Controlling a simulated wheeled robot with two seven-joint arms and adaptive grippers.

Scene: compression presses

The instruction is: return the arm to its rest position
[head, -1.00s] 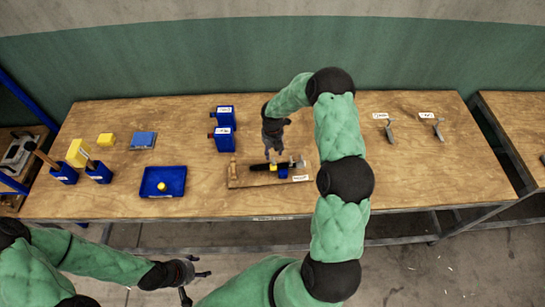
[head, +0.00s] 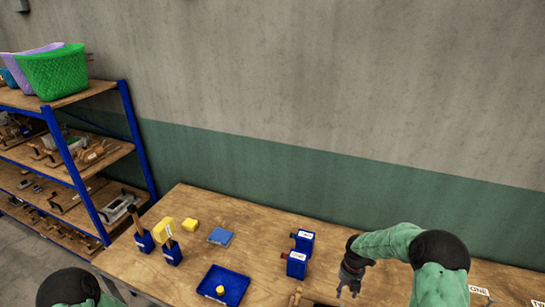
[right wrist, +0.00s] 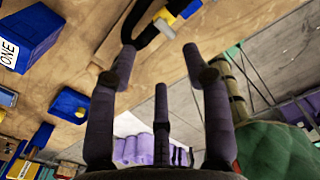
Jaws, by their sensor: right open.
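My right arm, with green sleeves and black joints, reaches over the wooden bench (head: 265,245) at the lower right of the head view. Its gripper (head: 350,288) points down beside two blue boxes (head: 298,262). In the right wrist view the gripper (right wrist: 158,53) is open, with nothing between its fingers. A black-handled tool with yellow and blue parts (right wrist: 148,25) lies on the board just beyond the fingertips, apart from them. My left gripper is out of view; only a black joint of that arm shows at the lower left.
A blue tray (head: 235,292) with a yellow piece stands left of the right gripper. Blue holders (head: 172,257), yellow blocks and a blue block (head: 221,236) lie farther left. A shelf (head: 85,160) with baskets (head: 52,72) stands at the left. The wall is behind the bench.

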